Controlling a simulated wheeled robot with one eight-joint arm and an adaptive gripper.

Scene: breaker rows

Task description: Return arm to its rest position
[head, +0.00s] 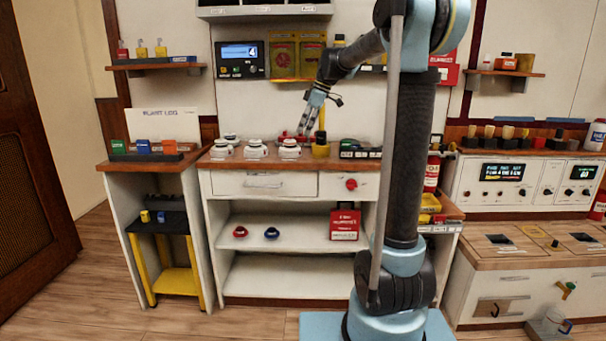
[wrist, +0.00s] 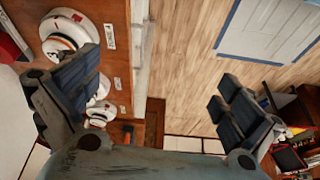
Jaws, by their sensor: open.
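My gripper (head: 308,122) hangs from my bent arm above the back counter in the head view, near the right end of the row of white round pieces. In the wrist view my gripper (wrist: 155,108) has its two dark fingers spread wide apart with nothing between them. White round pieces (head: 290,149) stand on the wooden counter (head: 220,163). They also show beside and behind the left finger in the wrist view (wrist: 68,33). I cannot tell from these views whether a finger touches one of them.
A yellow cup-like item (head: 321,149) and dark blocks (head: 358,150) sit close right of my gripper. A shelf cabinet (head: 265,262) stands below the counter. A red fire extinguisher (head: 432,173) is right of my arm column. Open wooden floor (head: 110,300) lies in front.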

